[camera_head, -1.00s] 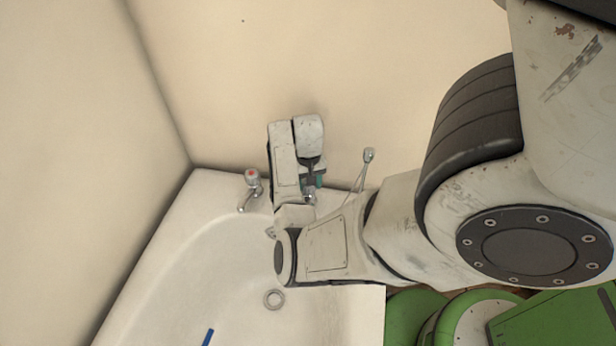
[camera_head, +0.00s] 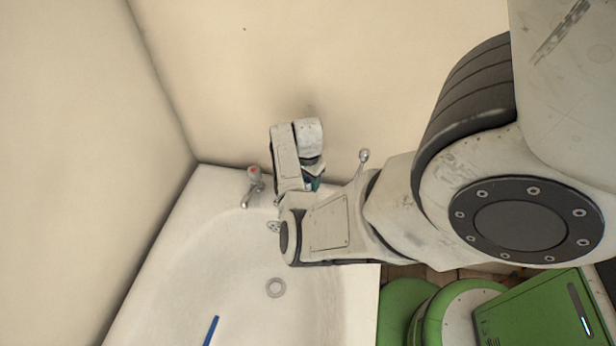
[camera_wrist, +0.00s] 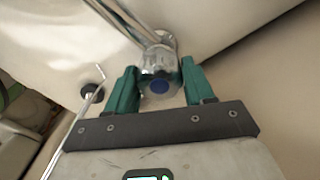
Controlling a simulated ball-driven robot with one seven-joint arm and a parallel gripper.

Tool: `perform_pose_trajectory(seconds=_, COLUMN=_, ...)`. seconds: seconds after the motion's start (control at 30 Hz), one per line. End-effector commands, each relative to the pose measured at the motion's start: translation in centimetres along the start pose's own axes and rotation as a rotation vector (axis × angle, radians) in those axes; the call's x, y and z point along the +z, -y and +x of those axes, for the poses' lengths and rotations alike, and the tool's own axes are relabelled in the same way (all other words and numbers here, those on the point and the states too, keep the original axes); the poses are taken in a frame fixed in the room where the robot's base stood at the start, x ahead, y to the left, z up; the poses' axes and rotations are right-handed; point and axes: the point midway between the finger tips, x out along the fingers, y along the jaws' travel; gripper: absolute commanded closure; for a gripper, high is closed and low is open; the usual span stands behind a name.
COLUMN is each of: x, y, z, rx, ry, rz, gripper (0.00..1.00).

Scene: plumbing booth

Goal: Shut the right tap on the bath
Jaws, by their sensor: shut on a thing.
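The right tap (camera_wrist: 160,84) is a chrome tap with a blue dot on its head, seen close in the wrist view. My gripper (camera_wrist: 160,86) has its two green fingers on either side of the tap's head and is shut on it. In the head view my gripper (camera_head: 314,184) is at the back rim of the bath, mostly hidden by my own wrist, and the right tap is hidden there. The white bath (camera_head: 190,270) lies below. The left tap (camera_head: 254,188), chrome with a red dot, stands to the left on the same rim.
A thin chrome rod with a round end (camera_head: 364,156) rises right of my gripper; a rod (camera_wrist: 84,112) also shows left in the wrist view. A drain (camera_head: 276,288) and a blue stick-like object (camera_head: 211,331) lie in the bath. Walls stand behind and left.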

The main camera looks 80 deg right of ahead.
Motion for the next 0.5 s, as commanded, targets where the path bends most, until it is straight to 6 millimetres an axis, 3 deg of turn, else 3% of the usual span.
perform_pose_trajectory(seconds=0.5, x=-0.06, y=-0.05, z=-0.14, rx=-0.003, ry=-0.002, rz=0.389, gripper=0.78)
